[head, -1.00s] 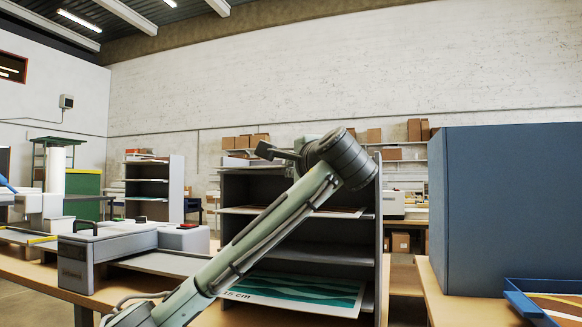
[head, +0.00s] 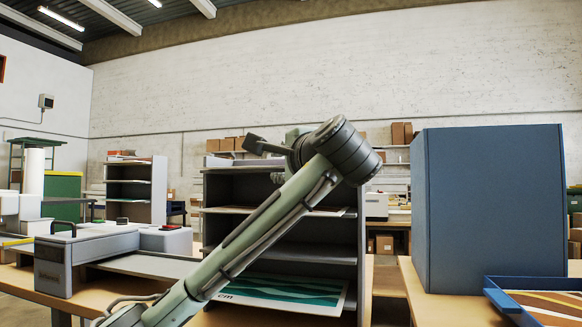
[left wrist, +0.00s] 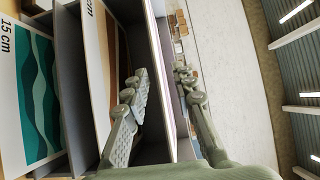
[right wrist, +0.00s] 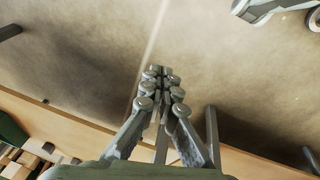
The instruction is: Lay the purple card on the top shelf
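The dark grey shelf unit (head: 357,235) stands on the table in the head view. A thin pale purple strip, seen nearly edge-on, lies along its top; it is probably the purple card (head: 232,163), and it also shows in the left wrist view (left wrist: 163,35). My left gripper (head: 262,160) is at the unit's top. In the left wrist view the gripper (left wrist: 162,75) has its fingers apart, one on each side of the top board's edge, with nothing clearly gripped. My right gripper (right wrist: 158,72) has its fingertips together, empty, above the floor.
A brown-striped card (left wrist: 120,45) lies on a middle shelf and a teal-striped card (head: 290,290) at the bottom. A grey laminator (head: 95,250) stands left. A large blue box (head: 490,210) and a blue tray (head: 510,300) with a brown-striped sheet are right.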

